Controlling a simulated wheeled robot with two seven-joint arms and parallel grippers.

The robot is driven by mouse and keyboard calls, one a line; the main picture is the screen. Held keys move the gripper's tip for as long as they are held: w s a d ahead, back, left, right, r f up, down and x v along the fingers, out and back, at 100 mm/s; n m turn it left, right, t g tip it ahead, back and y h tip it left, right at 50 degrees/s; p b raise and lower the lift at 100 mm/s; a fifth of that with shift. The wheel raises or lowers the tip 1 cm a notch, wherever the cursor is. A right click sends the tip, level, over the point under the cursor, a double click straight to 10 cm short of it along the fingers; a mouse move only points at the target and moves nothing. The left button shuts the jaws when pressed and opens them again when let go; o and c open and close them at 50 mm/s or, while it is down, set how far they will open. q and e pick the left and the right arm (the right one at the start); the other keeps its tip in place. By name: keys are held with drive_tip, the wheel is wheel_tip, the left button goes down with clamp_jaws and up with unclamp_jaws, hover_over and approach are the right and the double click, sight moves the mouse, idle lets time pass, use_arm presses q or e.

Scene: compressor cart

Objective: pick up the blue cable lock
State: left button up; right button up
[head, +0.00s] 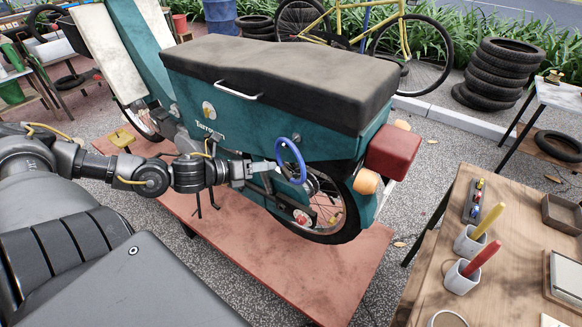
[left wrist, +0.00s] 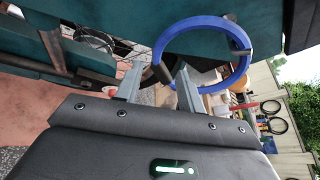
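The blue cable lock (head: 291,161) is a ring held upright beside the teal side of the cargo bike (head: 265,130), below its dark cover. My left gripper (head: 272,168) is at the ring's left side. Its two fingers (left wrist: 160,82) are apart, with the ring's lower-left part between or just beyond their tips; I cannot tell whether they touch it. My right gripper is not in view.
A salmon-coloured platform (head: 330,270) lies under the bike. A wooden table (head: 430,265) at the right holds cups with a yellow and a red tool. Stacked tyres (head: 497,75) and a yellow bicycle (head: 385,25) stand behind. A red box (head: 392,152) is on the bike's end.

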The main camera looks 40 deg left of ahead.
sight(281, 164)
use_arm(q)
drive_tip(key=x, duration=0.2)
drive_tip(key=shift+w+d+b, duration=0.2)
drive_tip(key=shift+b, duration=0.15)
drive_tip(key=shift+x, duration=1.2)
drive_tip(key=shift+s+f, duration=0.1)
clamp_jaws()
